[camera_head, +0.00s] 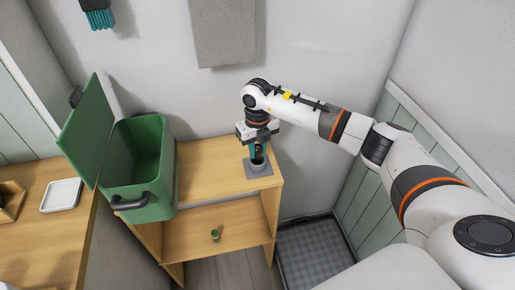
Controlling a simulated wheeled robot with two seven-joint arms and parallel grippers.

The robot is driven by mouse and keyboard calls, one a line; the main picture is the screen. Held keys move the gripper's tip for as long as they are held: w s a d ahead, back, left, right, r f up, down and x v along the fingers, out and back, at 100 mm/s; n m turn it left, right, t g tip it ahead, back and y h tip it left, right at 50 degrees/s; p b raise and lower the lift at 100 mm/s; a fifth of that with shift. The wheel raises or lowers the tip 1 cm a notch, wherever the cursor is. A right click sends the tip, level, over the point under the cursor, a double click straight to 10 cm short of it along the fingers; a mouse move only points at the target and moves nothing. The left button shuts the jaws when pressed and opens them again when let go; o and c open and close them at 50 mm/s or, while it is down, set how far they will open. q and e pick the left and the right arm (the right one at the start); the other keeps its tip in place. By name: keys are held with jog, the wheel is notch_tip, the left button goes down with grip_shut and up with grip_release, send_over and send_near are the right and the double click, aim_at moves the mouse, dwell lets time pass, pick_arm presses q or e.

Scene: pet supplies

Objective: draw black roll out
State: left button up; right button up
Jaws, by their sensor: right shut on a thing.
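My right gripper (259,147) points down over the right end of the wooden shelf unit. It is shut on the black roll (258,158), of which only a small dark part shows below the fingers. The roll stands at or in a grey holder (259,168) with a square base on the shelf top. The gripper hides most of the roll, and I cannot tell how deep it sits in the holder. My left gripper is not in view.
A green bin (136,165) with its lid open stands at the left of the wooden shelf unit (214,165). A small green object (214,235) lies on the lower shelf. A white dish (61,195) is on the left table. A dark tray (315,255) lies on the floor.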

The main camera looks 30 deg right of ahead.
aim_at(257, 146)
jog(key=shift+r+p, duration=1.3)
jog(key=shift+r, duration=0.85)
